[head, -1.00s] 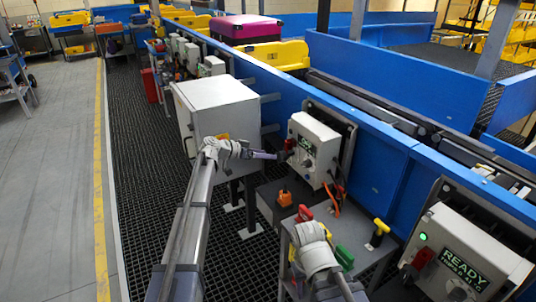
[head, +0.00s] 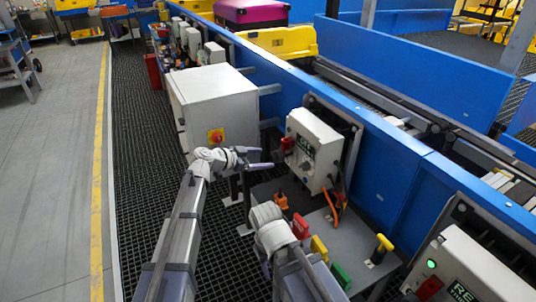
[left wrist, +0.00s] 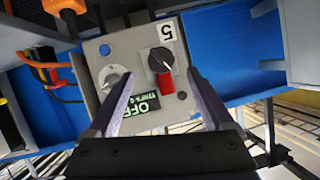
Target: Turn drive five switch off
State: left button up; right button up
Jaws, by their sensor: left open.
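The drive five box (head: 315,150) is a pale grey control box on the blue conveyor side. Its rotary switch (left wrist: 160,60), black with a red handle, sits beside a label "5" in the left wrist view. The red handle (head: 288,144) shows at the box's left face in the head view. In the wrist view a dark sign (left wrist: 140,112), upside down, reads OFF. My left gripper (head: 268,160) is open just in front of the box, not touching the switch. In the wrist view its fingers (left wrist: 163,100) straddle the switch area with clear gaps. My right gripper's fingers are not visible.
A grey dial (left wrist: 113,78) is beside the switch. A larger grey cabinet (head: 212,95) with a red knob stands to the left. Below the box is a grey shelf (head: 345,245) with coloured handles. Another drive box (head: 470,265), with a green light, is at lower right.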

aim_at(276, 156)
pick_arm(q)
jog(key=b+x, duration=0.2)
jog(key=x, duration=0.5)
jog(key=shift+w+f+b, duration=0.1)
jog(key=shift+w+b, duration=0.05)
jog(key=shift+b, duration=0.25)
jog(key=shift+w+d+f, duration=0.1)
jog(key=shift+w+d, duration=0.05)
jog(key=shift+d, duration=0.15)
